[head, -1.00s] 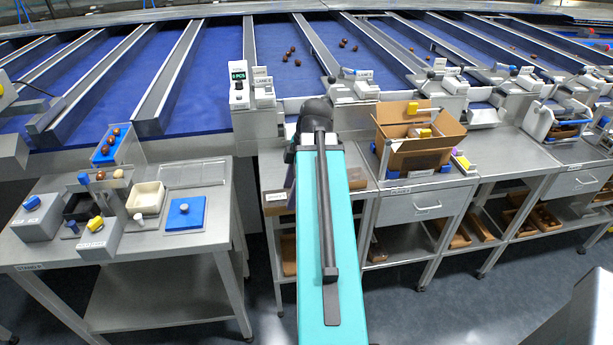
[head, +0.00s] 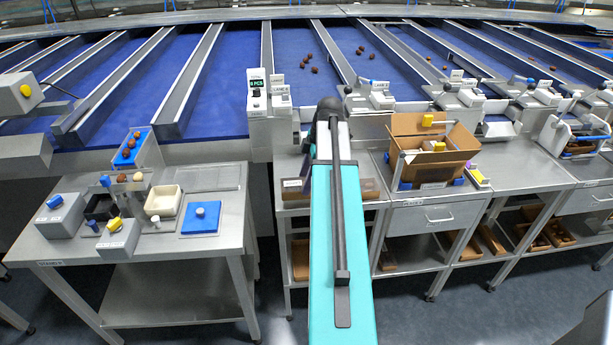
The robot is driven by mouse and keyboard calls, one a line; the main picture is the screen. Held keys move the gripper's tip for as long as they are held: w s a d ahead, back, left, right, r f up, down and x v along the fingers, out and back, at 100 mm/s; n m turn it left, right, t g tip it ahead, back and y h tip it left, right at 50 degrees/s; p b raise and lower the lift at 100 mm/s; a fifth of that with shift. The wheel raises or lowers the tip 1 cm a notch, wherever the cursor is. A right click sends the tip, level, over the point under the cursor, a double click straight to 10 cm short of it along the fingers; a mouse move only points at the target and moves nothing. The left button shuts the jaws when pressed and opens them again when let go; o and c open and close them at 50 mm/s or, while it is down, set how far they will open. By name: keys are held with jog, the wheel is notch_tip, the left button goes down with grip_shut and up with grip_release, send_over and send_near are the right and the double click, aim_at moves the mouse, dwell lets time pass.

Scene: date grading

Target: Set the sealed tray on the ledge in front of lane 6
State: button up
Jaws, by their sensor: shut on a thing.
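My teal arm reaches forward over the bench just right of the small lane unit (head: 257,92) with the green display. My gripper is hidden behind the arm's dark wrist, so I cannot see its jaws. The sealed tray cannot be made out for sure. A dark brown flat thing (head: 371,189) shows just right of my arm, at the bench's front; I cannot tell whether it is the tray. The lane sign (head: 280,91) beside the display is too small to read surely. The grey ledge (head: 288,165) below it is partly covered by my arm.
An open cardboard box (head: 440,165) stands on the bench to the right. A separate stand (head: 215,215) at left holds a blue lid (head: 201,217), a cream tray (head: 163,201) and a blue chute (head: 137,149) with dates. Floor shows between the stand and bench.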

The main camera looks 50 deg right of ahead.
jog(key=shift+w+d+f+p, duration=0.2)
jog(key=shift+w+d+p, duration=0.45)
jog(key=shift+w+d, duration=1.15)
jog(key=shift+s+d, duration=0.1)
jog(key=shift+s, duration=0.05)
jog(key=shift+f+p, duration=0.85)
jog(key=shift+f, duration=0.95)
jog(key=shift+f, duration=0.1)
jog(key=o, duration=1.2)
jog(key=shift+c, duration=0.2)
jog(key=shift+r, duration=0.25)
jog(key=b+v, duration=0.3)
jog(key=v, duration=0.8)
jog(key=shift+s+r+b, duration=0.15)
jog(key=shift+r+b, duration=0.2)
jog(key=shift+b, duration=0.05)
